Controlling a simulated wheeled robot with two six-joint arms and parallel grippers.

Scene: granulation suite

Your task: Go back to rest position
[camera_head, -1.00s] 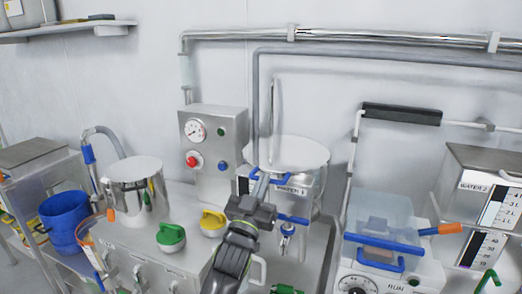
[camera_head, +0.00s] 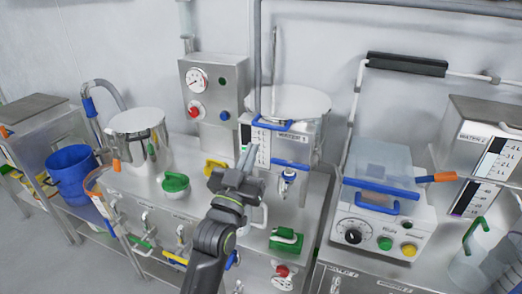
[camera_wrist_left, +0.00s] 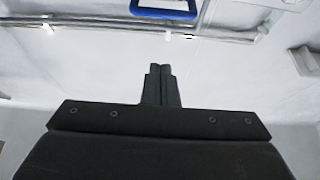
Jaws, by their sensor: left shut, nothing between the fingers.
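My left gripper (camera_head: 246,158) is in the middle of the head view, in front of the Water 1 tank (camera_head: 301,135) and its level scale. Its dark arm comes up from the bottom of the picture. In the left wrist view the two fingers (camera_wrist_left: 160,84) are pressed together with nothing between them. A blue handle (camera_wrist_left: 165,10) shows beyond them at the top edge. My right gripper is in neither view.
A green knob (camera_head: 175,182) and a yellow one (camera_head: 215,167) stand near the left arm. A gauge panel (camera_head: 212,95) is behind. A machine with a clear lid (camera_head: 380,165) stands right, a blue bucket (camera_head: 72,172) left.

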